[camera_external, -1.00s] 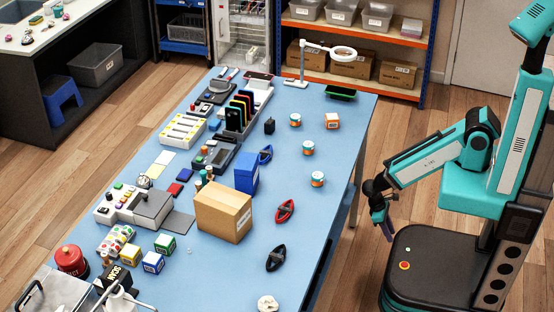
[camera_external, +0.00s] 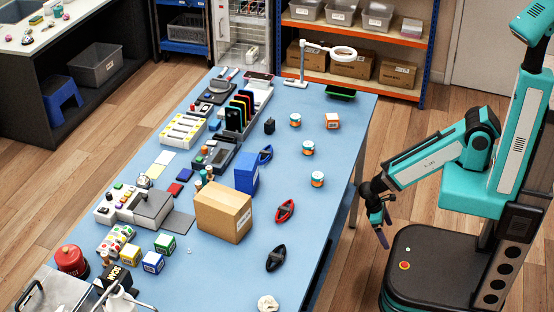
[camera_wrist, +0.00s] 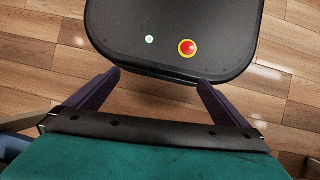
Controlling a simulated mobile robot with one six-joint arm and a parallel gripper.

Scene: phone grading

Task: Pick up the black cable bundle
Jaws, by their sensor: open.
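The black cable bundle (camera_external: 276,258) lies on the blue table (camera_external: 300,222) near its right edge, in front of the cardboard box. A red cable bundle (camera_external: 285,211) lies behind it and a blue one (camera_external: 265,155) farther back. My gripper (camera_external: 384,234) hangs off the table's right side, beside my base and well apart from the black bundle. In the wrist view my gripper (camera_wrist: 158,80) is open and empty, its two dark fingers spread wide. No cable bundle shows in the wrist view.
A cardboard box (camera_external: 223,212) stands left of the red bundle. A crumpled white item (camera_external: 268,303) lies near the black bundle at the front. Several small tins, such as one at the right edge (camera_external: 317,179), stand farther back. The table around the black bundle is mostly clear.

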